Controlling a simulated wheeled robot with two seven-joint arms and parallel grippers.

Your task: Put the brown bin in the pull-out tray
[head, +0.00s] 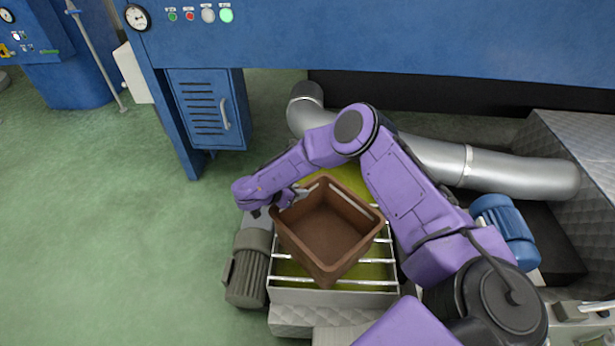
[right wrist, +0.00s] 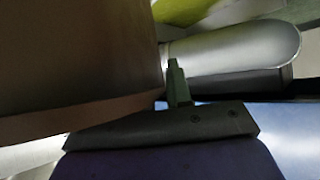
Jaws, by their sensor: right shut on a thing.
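The brown bin (head: 327,235) is an empty, open, square-topped box, turned at an angle to the tray. My right gripper (head: 287,198) is shut on its rim at the upper left side. In the right wrist view the bin's wall (right wrist: 80,60) fills the upper left, beside one finger of the gripper (right wrist: 178,82). The pull-out tray (head: 335,297) is a metal frame with several crossbars and a yellow-green inside. The bin is over the tray and hides its middle. I cannot tell whether it touches the bars. My left gripper is out of view.
A grey motor (head: 247,268) stands against the tray's left side. A silver pipe (head: 500,168) runs behind it to the right, near a blue motor (head: 505,230). A blue cabinet (head: 210,108) stands at the back left. The green floor at left is clear.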

